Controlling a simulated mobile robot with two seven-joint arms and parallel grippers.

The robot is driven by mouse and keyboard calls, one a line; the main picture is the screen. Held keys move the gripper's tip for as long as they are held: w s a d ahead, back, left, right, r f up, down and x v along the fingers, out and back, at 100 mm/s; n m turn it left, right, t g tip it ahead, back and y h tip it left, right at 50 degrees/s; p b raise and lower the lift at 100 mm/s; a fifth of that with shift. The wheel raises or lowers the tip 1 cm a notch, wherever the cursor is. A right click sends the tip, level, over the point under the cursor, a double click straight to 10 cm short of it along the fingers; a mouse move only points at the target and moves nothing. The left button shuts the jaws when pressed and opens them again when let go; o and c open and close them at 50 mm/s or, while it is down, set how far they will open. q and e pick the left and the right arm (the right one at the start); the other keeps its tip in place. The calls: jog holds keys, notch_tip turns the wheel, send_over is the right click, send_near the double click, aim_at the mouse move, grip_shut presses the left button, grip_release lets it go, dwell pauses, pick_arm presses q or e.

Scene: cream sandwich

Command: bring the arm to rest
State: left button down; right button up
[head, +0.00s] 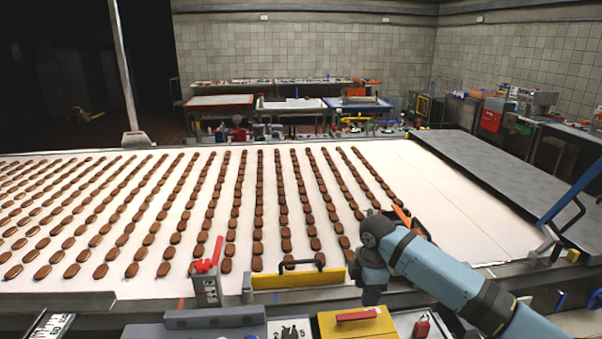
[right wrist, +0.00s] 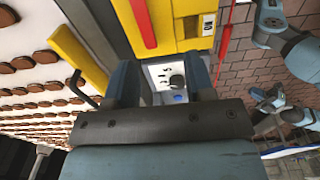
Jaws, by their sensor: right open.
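My right arm reaches in from the lower right of the head view, and its gripper (head: 371,292) hangs down at the front edge of the conveyor. In the right wrist view the two dark fingers of the right gripper (right wrist: 162,78) stand apart, with nothing held between them. Beyond the gap a pale panel (right wrist: 160,74) with small dark marks shows. My left gripper does not show in the head view.
A white conveyor (head: 455,215) carries many rows of brown cream sandwiches (head: 285,245). A yellow bar (head: 297,280) with a black handle lies along its front edge, left of the right gripper. A yellow box (head: 357,324) stands below. The conveyor's right part is bare.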

jog(key=s+a+f+m+t+y, duration=0.1)
jog(key=s+a+f+m, duration=0.15)
jog(key=s, duration=0.45)
jog(key=s+a+f+m+y, duration=0.1)
jog(key=s+f, duration=0.2)
jog(key=s, duration=0.3)
jog(key=s+a+f+m+t+y, duration=0.1)
jog(key=s+a+f+m, duration=0.15)
jog(key=s, duration=0.45)
jog(key=s+d+m+t+h, duration=0.1)
jog(key=s+d+m+h, duration=0.1)
jog(key=s+d+m, duration=0.6)
jog(key=s+d+m+t+h, duration=0.1)
jog(key=s+d+m, duration=0.3)
jog(key=s, duration=0.7)
jog(key=w+a+f+n+t+y+p, duration=0.1)
jog(key=w+a+f+t, duration=0.1)
jog(key=f, duration=0.3)
jog(key=w+a+f+n+t+y, duration=0.1)
jog(key=w+a+f+t, duration=0.2)
jog(key=f, duration=0.3)
jog(key=shift+w+a+n+t+y+p, duration=0.2)
jog(key=shift+w+n+t+y+p, duration=0.15)
jog(key=shift+t, duration=0.45)
